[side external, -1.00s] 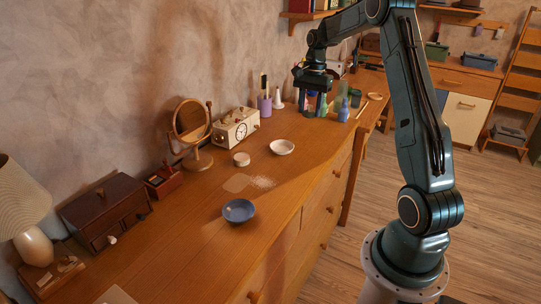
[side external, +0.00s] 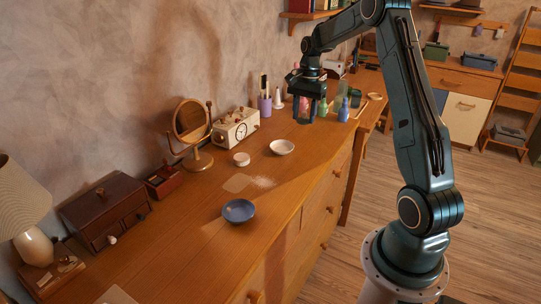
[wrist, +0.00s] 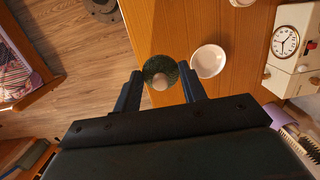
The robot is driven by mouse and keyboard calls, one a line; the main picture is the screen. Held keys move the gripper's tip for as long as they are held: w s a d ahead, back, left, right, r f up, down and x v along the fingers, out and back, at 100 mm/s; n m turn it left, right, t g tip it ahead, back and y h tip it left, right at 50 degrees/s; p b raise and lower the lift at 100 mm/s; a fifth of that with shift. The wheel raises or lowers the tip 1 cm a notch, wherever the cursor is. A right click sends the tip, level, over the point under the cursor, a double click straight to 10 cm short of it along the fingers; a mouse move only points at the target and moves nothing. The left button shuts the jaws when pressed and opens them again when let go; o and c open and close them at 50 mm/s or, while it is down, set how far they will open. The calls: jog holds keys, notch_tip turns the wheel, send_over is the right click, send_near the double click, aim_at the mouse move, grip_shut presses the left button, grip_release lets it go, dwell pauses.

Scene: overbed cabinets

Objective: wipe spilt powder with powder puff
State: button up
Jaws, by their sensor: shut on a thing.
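My gripper (wrist: 160,75) is shut on a round, dark green, speckled thing (wrist: 152,66) with a pale knob in its middle, seemingly the powder puff. In the side view my gripper (side external: 306,118) hangs over the far part of the wooden dresser top, beside the bottles; the held thing is hard to make out there. The spilt powder (side external: 263,182) is a thin white scatter on the dresser, next to a flat beige patch (side external: 237,183). It lies well to the near left of my gripper, and I cannot make it out in the wrist view.
A white dish (side external: 282,147), a small round tin (side external: 241,159) and a blue bowl (side external: 238,210) stand around the powder. The clock box (side external: 236,128), mirror (side external: 191,120) and brush cup (side external: 264,105) line the wall side. Bottles (side external: 344,112) stand right of my gripper.

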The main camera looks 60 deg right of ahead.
send_near(276, 189)
jog(key=shift+a+f, duration=0.1)
jog(key=shift+f, duration=2)
jog(key=shift+w+f, duration=0.45)
jog(key=shift+f, duration=0.3)
jog(key=shift+c, duration=0.3)
jog(key=shift+w+f, duration=0.35)
jog(key=shift+w, duration=4.65)
jog(key=shift+s, duration=5.35)
jog(key=shift+s+a, duration=0.1)
jog(key=shift+a, duration=0.25)
jog(key=shift+w, duration=5.5)
jog(key=shift+s+r, duration=0.1)
jog(key=shift+s, duration=5.45)
jog(key=shift+w+r, duration=0.15)
jog(key=shift+r, duration=3.8)
